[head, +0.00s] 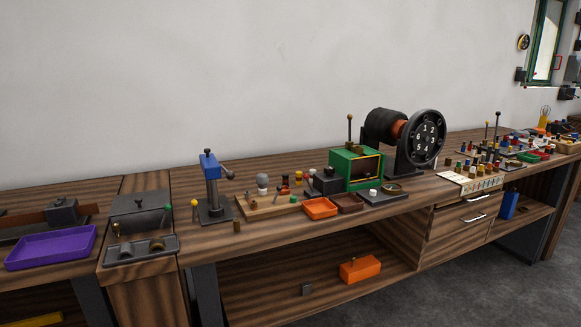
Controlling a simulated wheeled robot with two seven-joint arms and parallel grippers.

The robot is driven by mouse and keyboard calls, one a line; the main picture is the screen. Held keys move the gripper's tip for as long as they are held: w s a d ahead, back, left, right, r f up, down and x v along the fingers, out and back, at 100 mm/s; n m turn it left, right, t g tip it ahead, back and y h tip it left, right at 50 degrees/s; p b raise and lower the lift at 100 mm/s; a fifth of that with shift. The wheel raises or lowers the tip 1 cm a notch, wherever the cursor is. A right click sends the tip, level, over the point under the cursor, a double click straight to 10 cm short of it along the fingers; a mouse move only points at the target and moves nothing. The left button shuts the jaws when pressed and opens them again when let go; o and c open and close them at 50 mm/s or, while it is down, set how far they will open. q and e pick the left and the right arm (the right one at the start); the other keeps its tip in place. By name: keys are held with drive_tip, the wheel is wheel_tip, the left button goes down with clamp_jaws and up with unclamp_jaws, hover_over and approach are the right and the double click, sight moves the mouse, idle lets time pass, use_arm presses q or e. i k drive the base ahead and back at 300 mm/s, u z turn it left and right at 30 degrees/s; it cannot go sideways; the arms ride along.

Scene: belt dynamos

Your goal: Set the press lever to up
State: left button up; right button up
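A small bench press (212,190) with a blue head and a dark column and base stands on the wooden workbench, left of the middle in the head view. Its short lever (227,172) sticks out from the right side of the blue head and ends in a grey knob. The lever looks roughly level or tilted slightly down; its exact angle is too small to tell. Neither of my grippers is in view.
Right of the press are a wooden board (265,207) with small parts, orange (320,208) and brown trays, a green box (345,167) and a dial machine (424,139). At left are a grey metal unit (138,210) and a purple tray (50,248).

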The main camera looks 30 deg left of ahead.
sight(230, 176)
drive_tip(key=u, duration=0.2)
drive_tip(key=i, duration=0.85)
drive_tip(key=u, duration=0.6)
